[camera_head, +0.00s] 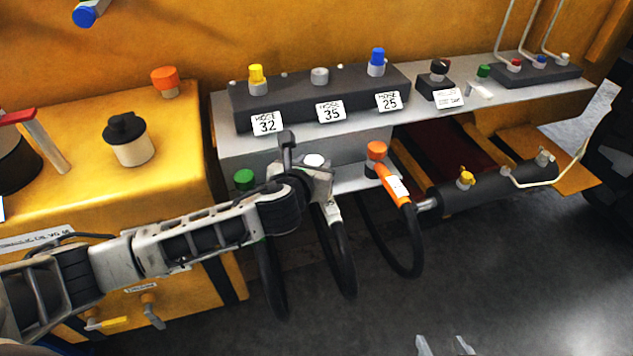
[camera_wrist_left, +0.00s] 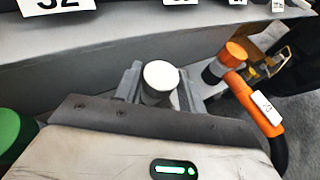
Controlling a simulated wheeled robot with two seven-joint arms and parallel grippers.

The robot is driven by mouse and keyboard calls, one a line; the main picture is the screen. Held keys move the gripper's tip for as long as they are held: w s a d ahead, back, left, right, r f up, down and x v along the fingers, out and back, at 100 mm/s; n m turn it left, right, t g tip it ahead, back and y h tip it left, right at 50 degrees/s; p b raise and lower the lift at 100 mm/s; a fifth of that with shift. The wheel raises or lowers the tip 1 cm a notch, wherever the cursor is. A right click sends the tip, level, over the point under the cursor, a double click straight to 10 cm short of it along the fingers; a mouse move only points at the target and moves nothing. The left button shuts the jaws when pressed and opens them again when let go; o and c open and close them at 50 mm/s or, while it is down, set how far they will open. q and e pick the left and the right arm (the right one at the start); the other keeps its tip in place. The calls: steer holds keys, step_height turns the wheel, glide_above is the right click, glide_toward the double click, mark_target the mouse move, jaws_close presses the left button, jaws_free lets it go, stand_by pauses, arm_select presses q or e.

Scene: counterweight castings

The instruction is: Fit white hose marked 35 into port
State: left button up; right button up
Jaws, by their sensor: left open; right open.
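The white-capped hose end (camera_head: 314,160) stands upright in the holder below the port block, its black hose hanging down. In the left wrist view the white cap (camera_wrist_left: 160,76) sits between the fingers of my left gripper (camera_wrist_left: 158,92), which is open around it; contact cannot be told. In the head view my left gripper (camera_head: 308,178) partly hides the hose end. The port marked 35 (camera_head: 320,76) is a bare grey fitting on the dark block, behind its label (camera_head: 330,111). My right gripper (camera_head: 444,346) is open and empty at the bottom edge, mostly out of view.
A green-capped hose end (camera_head: 244,178) stands left of the white one and an orange one (camera_head: 377,152) right. Yellow (camera_head: 256,76) and blue (camera_head: 377,62) fittings flank the port. A black-lidded filler neck (camera_head: 130,140) stands on the yellow housing. The floor at lower right is clear.

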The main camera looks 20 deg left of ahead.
arm_select(q)
steer(key=shift+w+f, duration=0.15)
steer(key=shift+w, duration=0.15)
steer(key=c, duration=0.7)
jaws_close()
steer(key=shift+r, duration=0.2)
